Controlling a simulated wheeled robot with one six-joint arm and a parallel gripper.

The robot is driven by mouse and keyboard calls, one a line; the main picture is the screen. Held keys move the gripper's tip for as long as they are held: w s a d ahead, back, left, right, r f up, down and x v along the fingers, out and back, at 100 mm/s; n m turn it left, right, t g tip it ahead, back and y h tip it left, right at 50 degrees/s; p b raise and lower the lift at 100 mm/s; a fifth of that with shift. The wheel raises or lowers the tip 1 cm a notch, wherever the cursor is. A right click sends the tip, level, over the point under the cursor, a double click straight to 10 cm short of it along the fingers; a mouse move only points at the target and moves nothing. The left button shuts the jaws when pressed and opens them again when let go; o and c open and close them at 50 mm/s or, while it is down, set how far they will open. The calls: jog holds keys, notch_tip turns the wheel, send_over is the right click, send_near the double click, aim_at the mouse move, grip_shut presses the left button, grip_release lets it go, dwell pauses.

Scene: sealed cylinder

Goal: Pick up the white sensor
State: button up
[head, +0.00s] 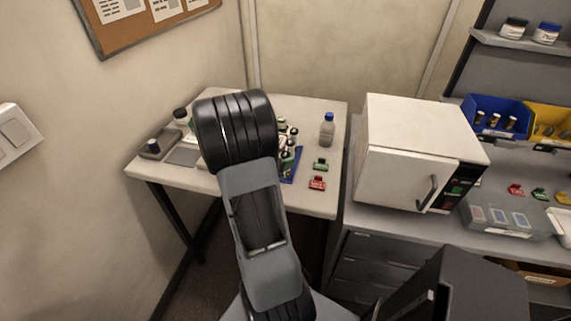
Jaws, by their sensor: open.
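I cannot clearly make out a white sensor in the head view. My arm rises through the middle of the picture and covers part of the white table (329,200). My gripper does not show; the arm's large black joint blocks the view there. Beside the arm on the table, a red clip-like piece (317,183) and a green one (320,165) lie near the right edge. A blue tray or rack (298,168) with small dark items is partly hidden by the arm. A white object (562,224), cut off at the right picture edge, cannot be identified.
A blue-capped bottle (327,130) stands at the table's right. A grey scale-like device (157,148) sits at its left. A white oven (408,150) is on the grey bench. Blue (497,118) and yellow (549,124) bins and a clear box (505,217) are farther right.

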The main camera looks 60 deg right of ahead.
jog(key=shift+x, duration=1)
jog(key=shift+c, duration=0.4)
jog(key=c, duration=1)
jog(key=shift+r, duration=0.1)
